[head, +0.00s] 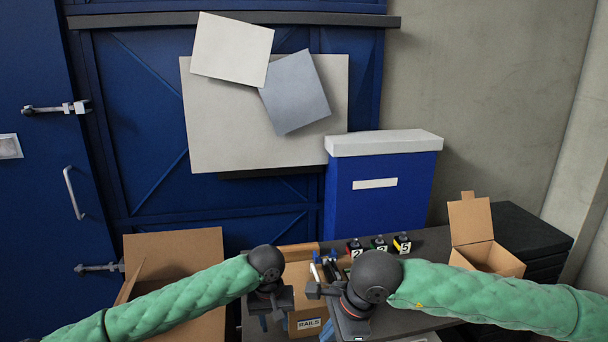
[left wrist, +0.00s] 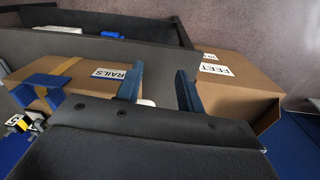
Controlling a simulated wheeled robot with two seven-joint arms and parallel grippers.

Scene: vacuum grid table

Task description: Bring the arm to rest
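My left gripper (head: 272,322) hangs below its black wrist at the lower middle of the head view, beside the cardboard box labelled RAILS (head: 308,324). In the left wrist view its two blue fingers (left wrist: 160,84) stand apart with nothing between them. My right gripper (head: 350,325) is at the bottom of the head view, just right of the RAILS box. Its fingers are hidden under its black body. The RAILS box also shows in the left wrist view (left wrist: 82,80), left of the left fingers.
A dark table (head: 432,246) carries several numbered small items (head: 380,244) and an open cardboard box (head: 486,256). A larger open carton (head: 190,250) stands left. A box labelled FEET (left wrist: 236,92) lies right of the left fingers. A blue bin (head: 378,200) stands behind.

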